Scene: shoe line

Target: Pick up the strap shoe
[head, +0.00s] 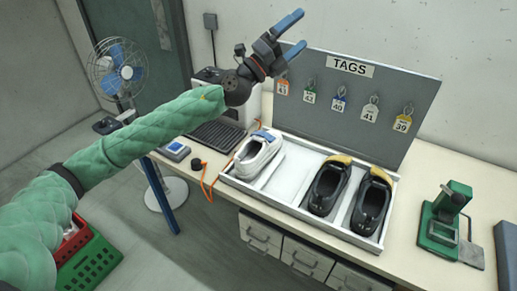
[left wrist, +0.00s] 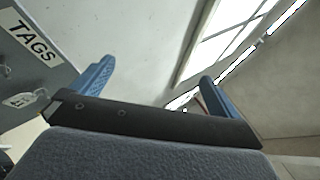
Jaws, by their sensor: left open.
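A white tray (head: 289,179) on the table holds three shoes in separate places. A white shoe (head: 257,156) with a blue patch at its far end lies on the left. Two black shoes with tan far ends, one in the middle (head: 328,187) and one on the right (head: 371,206), lie beside it. I cannot tell for sure which is the strap shoe. My left gripper (head: 289,37) is open and empty, raised high above and behind the tray, near the top of the tag board. Its two blue fingers show apart in the left wrist view (left wrist: 155,88). My right gripper is not in view.
A grey board (head: 342,112) with several hanging tags stands behind the tray. A green device (head: 440,226) stands at the right. A fan (head: 117,69) and crates (head: 88,262) are off the table.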

